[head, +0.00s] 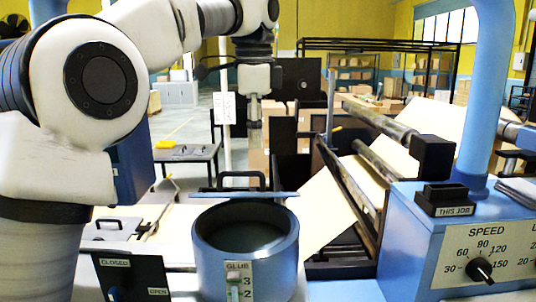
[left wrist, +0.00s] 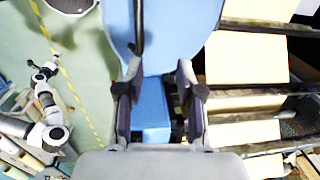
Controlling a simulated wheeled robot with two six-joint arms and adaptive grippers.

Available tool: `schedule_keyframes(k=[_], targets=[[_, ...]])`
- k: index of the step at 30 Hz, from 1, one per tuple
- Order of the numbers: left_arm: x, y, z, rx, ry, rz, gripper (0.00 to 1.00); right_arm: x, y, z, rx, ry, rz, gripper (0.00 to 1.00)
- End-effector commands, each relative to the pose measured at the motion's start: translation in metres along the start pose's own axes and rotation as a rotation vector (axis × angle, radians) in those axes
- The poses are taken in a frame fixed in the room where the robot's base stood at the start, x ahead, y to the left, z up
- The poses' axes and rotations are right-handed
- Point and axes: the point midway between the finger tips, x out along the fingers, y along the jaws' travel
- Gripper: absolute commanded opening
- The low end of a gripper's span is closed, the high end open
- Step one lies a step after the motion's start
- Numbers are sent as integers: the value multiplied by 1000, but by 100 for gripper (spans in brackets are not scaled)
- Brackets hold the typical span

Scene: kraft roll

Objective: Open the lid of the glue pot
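The glue pot (head: 284,255) is a blue round pot with a GLUE label, at the lower middle of the head view. Its blue lid (head: 240,194) shows nearly edge-on at the back of the rim, tilted up, and the inside of the pot is visible. A black handle (head: 243,174) stands on the lid. My left gripper (head: 254,118) hangs above and behind the lid, apart from the handle. In the left wrist view its fingers (left wrist: 159,68) are spread, with nothing held between them. A blue round surface, seemingly the lid (left wrist: 180,35), lies beyond them. My right gripper is not visible.
A blue control box (head: 440,240) with a SPEED dial stands right of the pot. A small panel (head: 132,277) marked CLOSED and OPEN is at the lower left. Rollers and kraft paper (head: 318,212) lie behind and to the right. A low table (head: 186,153) stands further back.

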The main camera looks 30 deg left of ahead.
Motion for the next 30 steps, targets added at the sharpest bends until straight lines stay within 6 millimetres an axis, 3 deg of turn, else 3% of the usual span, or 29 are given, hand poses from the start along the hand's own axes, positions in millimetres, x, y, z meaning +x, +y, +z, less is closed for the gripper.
schedule_keyframes(k=[9, 18, 20, 21, 22, 30], targets=[[58, -1, 0, -1, -1, 5, 37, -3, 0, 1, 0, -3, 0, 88], [66, -1, -1, -1, -1, 2, 37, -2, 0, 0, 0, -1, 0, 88], [66, -1, -1, -1, -1, 2, 19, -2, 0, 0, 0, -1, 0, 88], [66, -1, -1, -1, -1, 2, 5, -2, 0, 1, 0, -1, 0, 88], [66, -1, -1, -1, -1, 2, 0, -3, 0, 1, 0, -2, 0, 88], [65, -1, -1, -1, -2, 2, 0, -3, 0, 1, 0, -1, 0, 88]])
